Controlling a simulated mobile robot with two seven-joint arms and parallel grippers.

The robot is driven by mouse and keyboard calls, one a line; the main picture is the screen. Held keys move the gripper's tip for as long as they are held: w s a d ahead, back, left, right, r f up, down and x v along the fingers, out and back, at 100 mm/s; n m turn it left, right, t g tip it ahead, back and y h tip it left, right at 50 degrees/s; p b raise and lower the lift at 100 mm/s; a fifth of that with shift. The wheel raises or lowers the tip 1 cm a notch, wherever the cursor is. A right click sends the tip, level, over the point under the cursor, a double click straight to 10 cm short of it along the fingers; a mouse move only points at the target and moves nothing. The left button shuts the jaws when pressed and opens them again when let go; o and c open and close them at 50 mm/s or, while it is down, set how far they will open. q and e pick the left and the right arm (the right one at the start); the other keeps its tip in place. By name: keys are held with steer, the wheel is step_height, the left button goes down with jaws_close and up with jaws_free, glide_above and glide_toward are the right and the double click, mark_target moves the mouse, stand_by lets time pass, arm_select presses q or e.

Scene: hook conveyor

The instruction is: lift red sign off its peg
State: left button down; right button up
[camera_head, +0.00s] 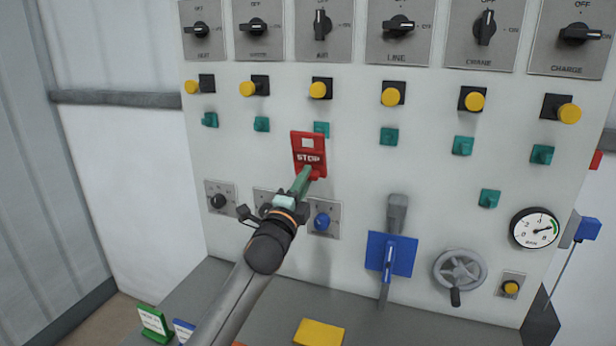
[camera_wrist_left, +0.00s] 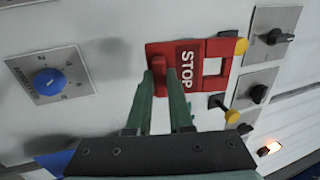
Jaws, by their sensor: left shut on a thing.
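The red STOP sign (camera_head: 309,158) is in front of the white panel, below a yellow button. A teal peg (camera_head: 321,130) shows just above and behind its top right corner. The sign's square window shows pale panel and no peg through it. My left gripper (camera_head: 309,175) is shut on the tab at the sign's lower end. In the left wrist view, its fingers (camera_wrist_left: 167,84) straddle that tab, and the sign (camera_wrist_left: 189,64) appears sideways. Whether the sign touches the peg or panel is unclear. My right gripper is out of view.
Other teal pegs (camera_head: 389,137) and yellow buttons (camera_head: 393,94) stick out in rows. A blue knob (camera_head: 321,221) is below the sign. A lever on a blue plate (camera_head: 404,254), a handwheel (camera_head: 460,272) and a gauge (camera_head: 535,229) are to the right. A yellow block (camera_head: 319,333) lies on the ledge.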

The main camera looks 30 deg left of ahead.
arm_select(q)
steer(key=shift+s+d, duration=0.2)
steer(key=shift+s, duration=0.75)
steer(key=shift+s+d, duration=0.25)
steer(key=shift+s, duration=0.7)
steer(key=shift+s+d, duration=0.2)
steer(key=shift+s, duration=0.75)
